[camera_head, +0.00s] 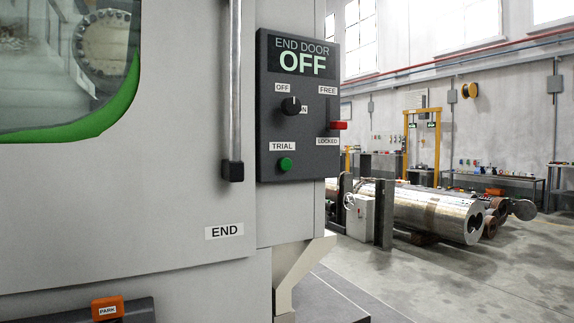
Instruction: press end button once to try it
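A dark control panel (263,130) is fixed to the right side of the pale machine front. Its display (302,57) reads "END DOOR OFF". A green round button (286,164) sits low on the panel under a "TRIAL" label. A black knob (291,105) stands between "OFF" and a partly covered label ending in "N". A red-tipped lever (338,125) sits low in its slot, near "LOCKED" and below "FREE". An "END" plate (225,231) is on the machine below the panel. Neither of my grippers is in view.
A vertical metal bar handle (235,90) with a black foot stands just left of the panel. An orange "PARK" piece (108,309) sits on a dark block at the lower left. Large metal barrels (430,208) lie on the workshop floor at right. Open floor lies in front of them.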

